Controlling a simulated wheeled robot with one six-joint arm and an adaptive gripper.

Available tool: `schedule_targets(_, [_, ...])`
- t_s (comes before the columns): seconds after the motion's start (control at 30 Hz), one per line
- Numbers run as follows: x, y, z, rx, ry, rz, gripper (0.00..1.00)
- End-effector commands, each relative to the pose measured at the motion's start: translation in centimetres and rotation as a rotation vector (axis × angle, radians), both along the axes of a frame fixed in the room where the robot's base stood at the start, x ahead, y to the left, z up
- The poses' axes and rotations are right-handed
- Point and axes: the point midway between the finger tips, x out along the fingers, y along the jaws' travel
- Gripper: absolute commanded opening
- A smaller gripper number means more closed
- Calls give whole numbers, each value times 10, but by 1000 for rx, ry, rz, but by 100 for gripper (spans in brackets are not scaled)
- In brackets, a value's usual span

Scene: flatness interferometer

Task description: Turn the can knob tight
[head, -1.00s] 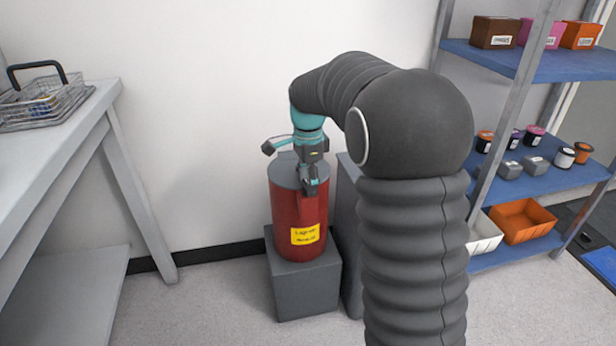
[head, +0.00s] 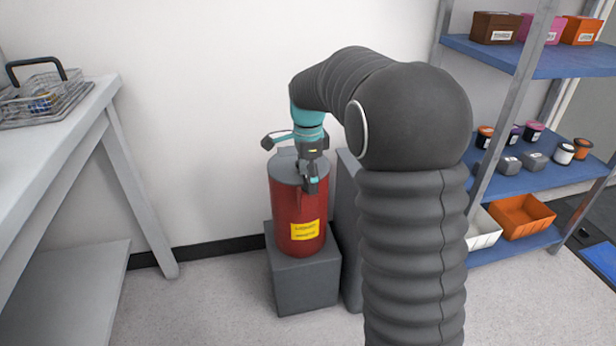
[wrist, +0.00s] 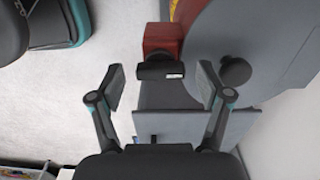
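The red can (head: 298,208) with a grey lid and a yellow label stands upright on a grey block. In the wrist view a black knob (wrist: 160,71) with a small white mark sits on a red block at the can's side. My gripper (wrist: 161,84) is open, with one finger on each side of this knob and a visible gap to both. Whether the knob is fully between the fingertips in depth, I cannot tell. In the head view my gripper (head: 311,186) points down at the can's top front edge and hides the knob.
A second dark round knob (wrist: 235,70) on the lid is close to the right finger. A grey panel (head: 349,230) stands right of the can. A grey table (head: 100,100) is at left, a blue shelf (head: 530,180) at right. A white wall is behind.

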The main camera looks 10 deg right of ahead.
Motion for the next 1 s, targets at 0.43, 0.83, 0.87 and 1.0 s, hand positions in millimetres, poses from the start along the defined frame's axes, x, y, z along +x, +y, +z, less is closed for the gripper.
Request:
schedule_targets(0.43, [1, 0, 29, 0, -4, 0, 77])
schedule_targets(0.83, [1, 0, 102, 0, -2, 0, 77])
schedule_targets(0.87, [1, 0, 106, 0, -3, 0, 77])
schedule_targets(1.0, [1, 0, 117, 0, -2, -1, 77])
